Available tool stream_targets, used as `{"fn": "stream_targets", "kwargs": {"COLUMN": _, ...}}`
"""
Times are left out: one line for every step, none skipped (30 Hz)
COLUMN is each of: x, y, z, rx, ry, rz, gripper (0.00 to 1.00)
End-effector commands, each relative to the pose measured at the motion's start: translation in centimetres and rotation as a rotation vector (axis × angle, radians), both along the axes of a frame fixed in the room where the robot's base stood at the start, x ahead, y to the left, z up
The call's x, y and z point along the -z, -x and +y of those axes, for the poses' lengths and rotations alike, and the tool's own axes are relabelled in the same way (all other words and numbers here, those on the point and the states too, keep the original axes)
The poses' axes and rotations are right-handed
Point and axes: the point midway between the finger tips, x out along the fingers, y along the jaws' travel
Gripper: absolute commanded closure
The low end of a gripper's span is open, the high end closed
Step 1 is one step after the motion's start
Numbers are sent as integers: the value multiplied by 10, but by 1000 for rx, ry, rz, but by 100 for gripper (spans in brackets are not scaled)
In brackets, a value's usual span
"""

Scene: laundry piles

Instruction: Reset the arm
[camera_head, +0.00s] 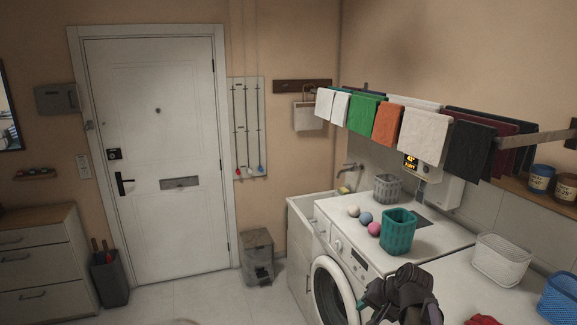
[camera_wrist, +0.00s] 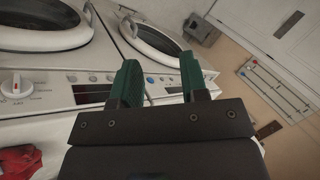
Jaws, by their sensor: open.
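My gripper (camera_head: 378,300) shows at the bottom of the head view, in front of the washing machines. In the wrist view my gripper (camera_wrist: 162,82) has its two green fingers apart with nothing between them. It hangs clear of the machines and touches no object that I can see. A red cloth (camera_head: 482,320) lies on the machine top at the lower edge of the head view. The red cloth also shows at the lower left of the wrist view (camera_wrist: 20,162).
A teal basket (camera_head: 398,232), several small balls (camera_head: 366,218) and a grey basket (camera_head: 387,188) stand on the washing machine. A white basket (camera_head: 502,260) and a blue basket (camera_head: 560,300) are at right. Towels (camera_head: 423,135) hang on a rack above. Floor before the door is free.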

Motion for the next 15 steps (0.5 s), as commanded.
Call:
{"fn": "stream_targets", "kwargs": {"x": 7, "y": 17, "z": 28, "rx": -105, "ry": 81, "rz": 45, "gripper": 60}}
{"fn": "stream_targets", "kwargs": {"x": 11, "y": 26, "z": 41, "rx": -169, "ry": 136, "rz": 73, "gripper": 60}}
{"fn": "stream_targets", "kwargs": {"x": 16, "y": 38, "z": 55, "rx": -247, "ry": 207, "rz": 110, "gripper": 60}}
{"fn": "stream_targets", "kwargs": {"x": 18, "y": 47, "z": 65, "rx": -303, "ry": 259, "rz": 133, "gripper": 60}}
{"fn": "stream_targets", "kwargs": {"x": 21, "y": 56, "z": 74, "rx": -357, "ry": 311, "rz": 158, "gripper": 60}}
{"fn": "stream_targets", "kwargs": {"x": 23, "y": 67, "z": 84, "rx": -427, "ry": 379, "rz": 189, "gripper": 60}}
{"fn": "stream_targets", "kwargs": {"x": 24, "y": 76, "z": 91, "rx": -478, "ry": 431, "rz": 211, "gripper": 60}}
{"fn": "stream_targets", "kwargs": {"x": 24, "y": 85, "z": 97, "rx": -526, "ry": 482, "rz": 232, "gripper": 60}}
{"fn": "stream_targets", "kwargs": {"x": 55, "y": 83, "z": 94, "rx": -523, "ry": 483, "rz": 238, "gripper": 60}}
{"fn": "stream_targets", "kwargs": {"x": 69, "y": 84, "z": 93, "rx": -519, "ry": 479, "rz": 241, "gripper": 60}}
{"fn": "stream_targets", "kwargs": {"x": 79, "y": 84, "z": 92, "rx": -518, "ry": 477, "rz": 244, "gripper": 60}}
{"fn": "stream_targets", "kwargs": {"x": 93, "y": 86, "z": 92, "rx": -518, "ry": 476, "rz": 248, "gripper": 60}}
{"fn": "stream_targets", "kwargs": {"x": 105, "y": 87, "z": 92, "rx": -517, "ry": 474, "rz": 250, "gripper": 60}}
{"fn": "stream_targets", "kwargs": {"x": 116, "y": 88, "z": 92, "rx": -518, "ry": 473, "rz": 253, "gripper": 60}}
{"fn": "stream_targets", "kwargs": {"x": 132, "y": 90, "z": 92, "rx": -518, "ry": 472, "rz": 258, "gripper": 60}}
